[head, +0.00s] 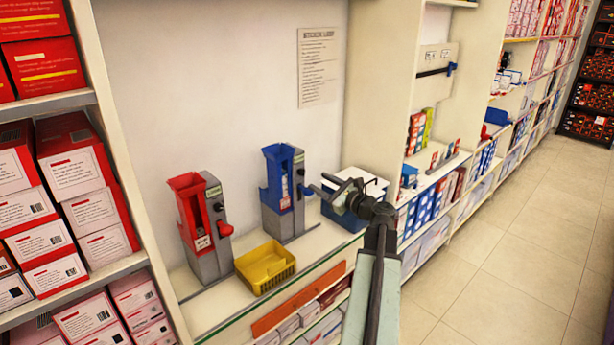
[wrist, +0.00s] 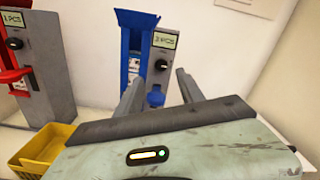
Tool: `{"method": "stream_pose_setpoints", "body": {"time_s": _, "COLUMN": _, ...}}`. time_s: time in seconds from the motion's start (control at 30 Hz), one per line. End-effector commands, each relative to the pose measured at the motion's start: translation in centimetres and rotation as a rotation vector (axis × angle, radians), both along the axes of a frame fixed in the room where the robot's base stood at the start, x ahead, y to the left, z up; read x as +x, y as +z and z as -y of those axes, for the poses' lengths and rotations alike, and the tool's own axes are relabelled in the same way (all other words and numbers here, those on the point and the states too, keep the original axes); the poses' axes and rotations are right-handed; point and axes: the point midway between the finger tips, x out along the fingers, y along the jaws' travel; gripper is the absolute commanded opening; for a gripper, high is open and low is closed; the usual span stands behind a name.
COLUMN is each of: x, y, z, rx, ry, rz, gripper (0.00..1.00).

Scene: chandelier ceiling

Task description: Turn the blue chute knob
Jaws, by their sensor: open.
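The blue chute (head: 277,178) stands on a grey dispenser body on the shelf counter. It also shows in the wrist view (wrist: 134,45), beside a "3 PCS" label. Its blue knob (wrist: 156,97) sits low on the grey front, below a small black dial. My gripper (wrist: 160,78) is open, with one finger on each side of the knob in the wrist picture. I cannot tell how far the fingertips are from it. In the head view my gripper (head: 318,186) is just right of the blue chute, with the arm coming from the lower right.
A red chute dispenser (head: 190,205) stands to the left, with a yellow basket (head: 265,268) in front of the counter space between them. Boxed shelves line the left; the right aisle floor is clear.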

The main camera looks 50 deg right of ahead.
Motion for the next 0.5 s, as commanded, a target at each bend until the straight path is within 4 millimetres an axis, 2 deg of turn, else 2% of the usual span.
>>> {"method": "stream_pose_setpoints", "body": {"time_s": 0.3, "x": 5.3, "y": 0.0, "z": 0.7, "rx": 0.000, "ry": -0.001, "rz": -0.001, "gripper": 0.45}}
{"method": "stream_pose_setpoints", "body": {"time_s": 0.5, "x": 7.3, "y": 0.0, "z": 0.8, "rx": 0.000, "ry": -0.003, "rz": 0.000, "gripper": 0.45}}
